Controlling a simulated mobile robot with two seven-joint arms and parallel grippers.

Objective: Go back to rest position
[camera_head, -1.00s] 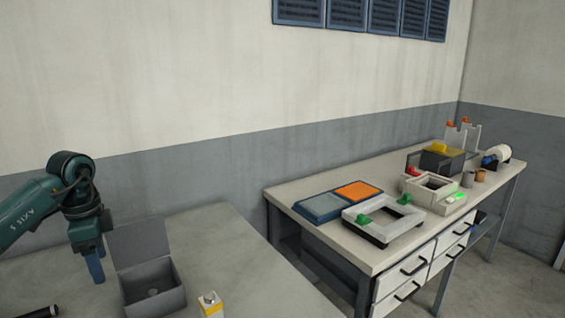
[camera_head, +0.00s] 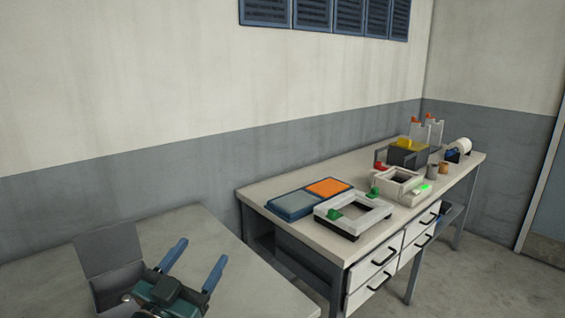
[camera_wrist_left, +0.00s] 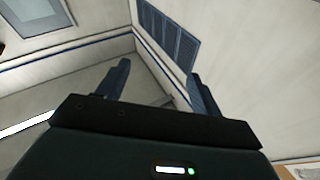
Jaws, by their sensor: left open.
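My left gripper (camera_head: 194,264) is at the bottom left of the head view, over the near grey table (camera_head: 188,231). Its two blue fingers are spread wide with nothing between them. In the left wrist view, the gripper (camera_wrist_left: 158,85) is open and empty, with walls and a blue louvred panel (camera_wrist_left: 170,35) beyond the fingers. A grey box with a raised lid (camera_head: 108,258) stands on the near table, partly hidden behind my gripper. My right gripper is out of view.
A workbench (camera_head: 262,193) with drawers stands along the wall to the right. It bears an orange pad (camera_head: 328,187), a blue-grey tray (camera_head: 293,204), a white frame (camera_head: 318,212) with green parts, and several other devices. Bare floor (camera_head: 480,270) lies at the right.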

